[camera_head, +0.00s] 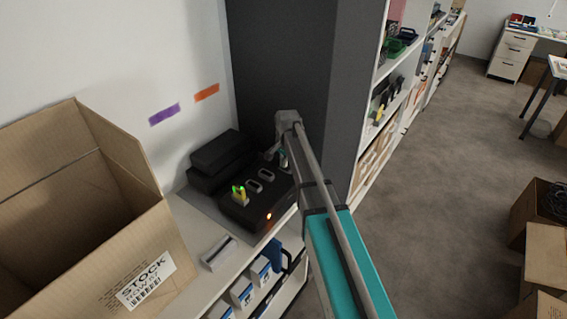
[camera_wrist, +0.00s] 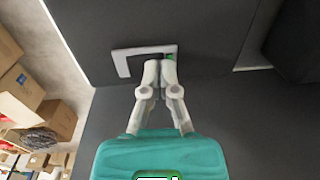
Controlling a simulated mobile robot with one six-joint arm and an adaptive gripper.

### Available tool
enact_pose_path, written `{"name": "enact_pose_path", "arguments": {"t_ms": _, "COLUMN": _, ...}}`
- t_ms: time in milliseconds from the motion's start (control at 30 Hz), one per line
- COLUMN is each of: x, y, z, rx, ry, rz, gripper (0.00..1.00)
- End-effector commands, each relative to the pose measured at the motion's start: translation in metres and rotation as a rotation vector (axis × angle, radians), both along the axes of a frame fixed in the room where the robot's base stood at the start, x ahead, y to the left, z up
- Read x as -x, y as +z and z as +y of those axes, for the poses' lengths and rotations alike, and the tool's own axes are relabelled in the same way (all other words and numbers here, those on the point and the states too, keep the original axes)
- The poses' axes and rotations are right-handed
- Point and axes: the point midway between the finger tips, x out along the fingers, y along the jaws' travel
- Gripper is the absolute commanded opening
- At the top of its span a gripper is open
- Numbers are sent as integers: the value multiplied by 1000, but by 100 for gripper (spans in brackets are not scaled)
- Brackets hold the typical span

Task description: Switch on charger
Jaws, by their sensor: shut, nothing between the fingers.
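The charger (camera_head: 248,217) is a dark box on the shelf top in the head view, with several slots in its upper face. A yellow-green lit piece (camera_head: 239,194) stands in its left slot, and an orange light (camera_head: 268,216) glows on its front. My gripper (camera_head: 287,122) is beyond the charger, close to the dark column. In the wrist view my gripper (camera_wrist: 160,63) is shut and empty, its tips over a light grey frame (camera_wrist: 122,62) on a dark face. The fingers hide most of the frame's inside; contact cannot be told.
An open carton (camera_head: 90,215) stands left of the charger. Dark boxes (camera_head: 218,157) lie behind it against the white wall. The dark column (camera_head: 285,70) rises close to my gripper. Shelving (camera_head: 395,100) runs along the right; open floor (camera_head: 440,170) lies beyond.

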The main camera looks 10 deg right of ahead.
Motion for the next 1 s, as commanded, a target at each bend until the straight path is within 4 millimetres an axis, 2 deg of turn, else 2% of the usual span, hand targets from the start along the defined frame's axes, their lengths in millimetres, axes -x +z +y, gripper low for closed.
{"name": "enact_pose_path", "arguments": {"t_ms": 1000, "x": 11, "y": 5, "z": -16, "rx": -1, "ry": -8, "rz": 0, "gripper": 0}}
